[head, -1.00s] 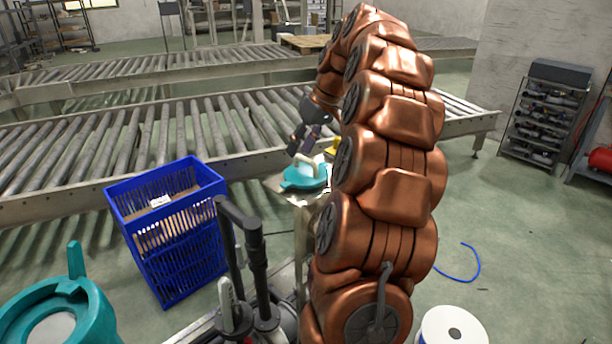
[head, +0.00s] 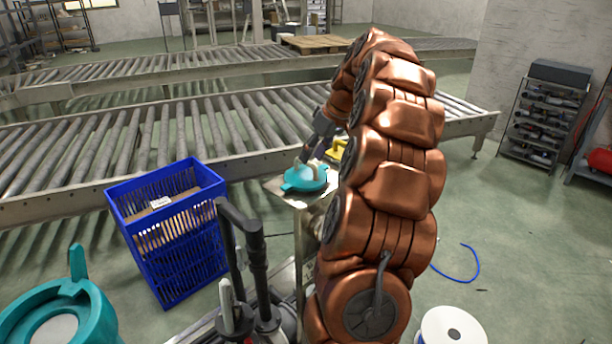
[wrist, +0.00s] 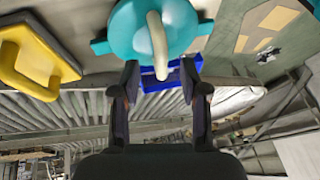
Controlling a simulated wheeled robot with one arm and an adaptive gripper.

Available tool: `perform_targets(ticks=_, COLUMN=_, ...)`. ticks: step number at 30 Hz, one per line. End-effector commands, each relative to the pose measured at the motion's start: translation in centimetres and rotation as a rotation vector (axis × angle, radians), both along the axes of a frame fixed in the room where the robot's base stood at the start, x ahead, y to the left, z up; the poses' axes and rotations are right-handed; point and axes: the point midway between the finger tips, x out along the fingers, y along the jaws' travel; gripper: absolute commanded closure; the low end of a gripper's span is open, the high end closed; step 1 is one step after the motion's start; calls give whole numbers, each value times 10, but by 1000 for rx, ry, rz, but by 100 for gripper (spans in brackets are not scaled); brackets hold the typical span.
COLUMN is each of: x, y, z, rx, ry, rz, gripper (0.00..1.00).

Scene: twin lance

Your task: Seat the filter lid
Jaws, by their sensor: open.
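The teal filter lid (head: 304,182) with a cream arched handle (head: 313,168) rests on a small stand (head: 277,188) in the head view. In the wrist view the lid (wrist: 180,22) is at the top, its handle (wrist: 157,42) pointing toward my gripper. My gripper (wrist: 160,72) is open, with one finger on each side of the handle's near end; contact cannot be told. In the head view my gripper (head: 310,156) is just above the lid, partly hidden by my arm. A teal round housing (head: 95,318) with an upright post stands at the lower left, cut by the frame edge.
A yellow handled piece (head: 337,149) is beside the lid on the stand; it also shows in the wrist view (wrist: 32,55). A blue crate (head: 175,250) stands left of the stand. Roller conveyors (head: 120,135) run behind. A white spool (head: 440,328) is at the lower right.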

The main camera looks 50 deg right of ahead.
Motion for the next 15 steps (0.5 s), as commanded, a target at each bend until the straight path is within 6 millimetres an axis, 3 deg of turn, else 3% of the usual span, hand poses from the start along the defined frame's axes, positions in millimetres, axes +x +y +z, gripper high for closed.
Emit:
perform_targets(ticks=9, x=14, y=8, z=-29, rx=5, ry=3, rz=3, gripper=56)
perform_targets(ticks=15, x=17, y=7, z=-35, rx=1, ry=-1, rz=0, gripper=56)
